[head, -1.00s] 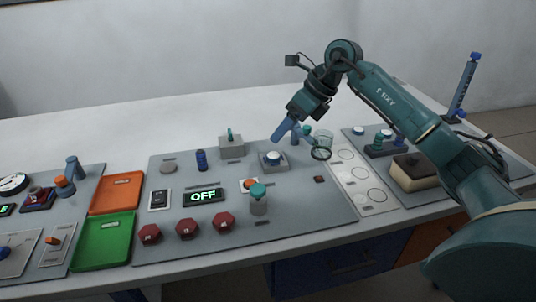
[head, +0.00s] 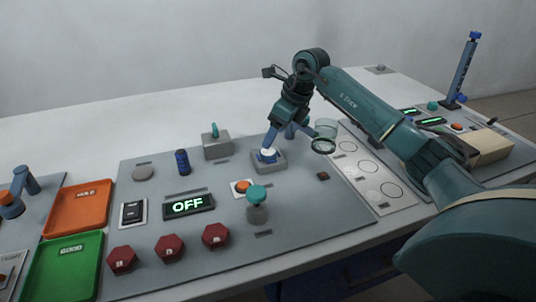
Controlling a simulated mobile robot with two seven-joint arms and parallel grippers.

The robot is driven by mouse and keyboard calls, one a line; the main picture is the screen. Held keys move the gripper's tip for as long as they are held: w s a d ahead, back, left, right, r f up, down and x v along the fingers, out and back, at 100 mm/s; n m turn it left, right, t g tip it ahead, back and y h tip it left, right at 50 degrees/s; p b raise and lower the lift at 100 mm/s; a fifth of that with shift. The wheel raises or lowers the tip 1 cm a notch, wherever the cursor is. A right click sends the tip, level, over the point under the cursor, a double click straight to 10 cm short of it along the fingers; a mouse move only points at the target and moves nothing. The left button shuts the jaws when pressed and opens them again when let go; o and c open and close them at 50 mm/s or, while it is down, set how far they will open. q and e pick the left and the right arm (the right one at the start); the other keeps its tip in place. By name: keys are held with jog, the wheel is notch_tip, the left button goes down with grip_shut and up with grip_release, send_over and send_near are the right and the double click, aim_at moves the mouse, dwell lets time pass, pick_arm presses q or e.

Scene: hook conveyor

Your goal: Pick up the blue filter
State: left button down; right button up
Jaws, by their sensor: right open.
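My right gripper (head: 285,138) is open, with its blue fingers pointing down. A dark blue upright cylinder (head: 182,162) stands apart to the left on the grey panel. Which of these blue pieces is the filter cannot be told for sure. My left gripper is not in view.
A ringed glass (head: 323,146) stands close to the right of the gripper. A grey block with a teal lever (head: 216,146), a teal-capped post (head: 257,205), an OFF display (head: 188,205) and red hexagonal knobs (head: 168,248) share the panel. Orange (head: 77,208) and green (head: 68,262) trays lie left.

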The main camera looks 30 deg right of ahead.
aim_at(267, 151)
jog(key=shift+x, duration=2.75)
jog(key=shift+s, duration=0.15)
jog(key=shift+c, duration=0.4)
jog(key=c, duration=1)
